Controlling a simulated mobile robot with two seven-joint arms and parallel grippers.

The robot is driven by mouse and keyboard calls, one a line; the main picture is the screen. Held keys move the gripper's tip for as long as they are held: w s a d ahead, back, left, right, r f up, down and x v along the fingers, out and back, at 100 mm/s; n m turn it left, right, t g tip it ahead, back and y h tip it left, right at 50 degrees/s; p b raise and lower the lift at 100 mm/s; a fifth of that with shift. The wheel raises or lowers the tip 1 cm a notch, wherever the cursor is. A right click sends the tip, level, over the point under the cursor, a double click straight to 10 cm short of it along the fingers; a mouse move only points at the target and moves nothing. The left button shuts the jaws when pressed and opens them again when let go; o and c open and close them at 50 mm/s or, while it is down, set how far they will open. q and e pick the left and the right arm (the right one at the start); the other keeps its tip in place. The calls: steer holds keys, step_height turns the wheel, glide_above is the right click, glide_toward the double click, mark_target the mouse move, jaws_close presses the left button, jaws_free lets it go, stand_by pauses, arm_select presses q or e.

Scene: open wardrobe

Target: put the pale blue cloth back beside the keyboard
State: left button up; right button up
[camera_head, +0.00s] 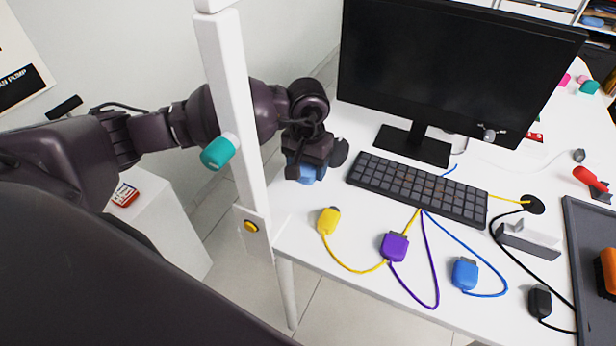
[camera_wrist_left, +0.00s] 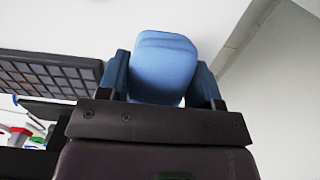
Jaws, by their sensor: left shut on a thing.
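My left gripper (camera_head: 305,170) is over the left end of the white desk, just left of the keyboard (camera_head: 415,188). It is shut on the pale blue cloth (camera_wrist_left: 165,66), which shows bunched and rounded between the two blue fingers in the left wrist view. In the head view the cloth is mostly hidden by the gripper, and I cannot tell whether it touches the desk. The dark keyboard also shows at the left of the left wrist view (camera_wrist_left: 45,76), apart from the cloth. My right gripper is not in view.
A monitor (camera_head: 450,70) stands behind the keyboard. Yellow (camera_head: 328,221), purple (camera_head: 394,247), blue (camera_head: 465,273) and black (camera_head: 540,302) connectors with cables lie in front. A white post (camera_head: 235,110) rises near the desk's left edge. A dark tray (camera_head: 590,235) is at the right.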

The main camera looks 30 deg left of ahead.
arm_select(q)
steer(key=shift+f, duration=2.1)
steer(key=o, duration=0.9)
steer(key=shift+r, duration=6.15)
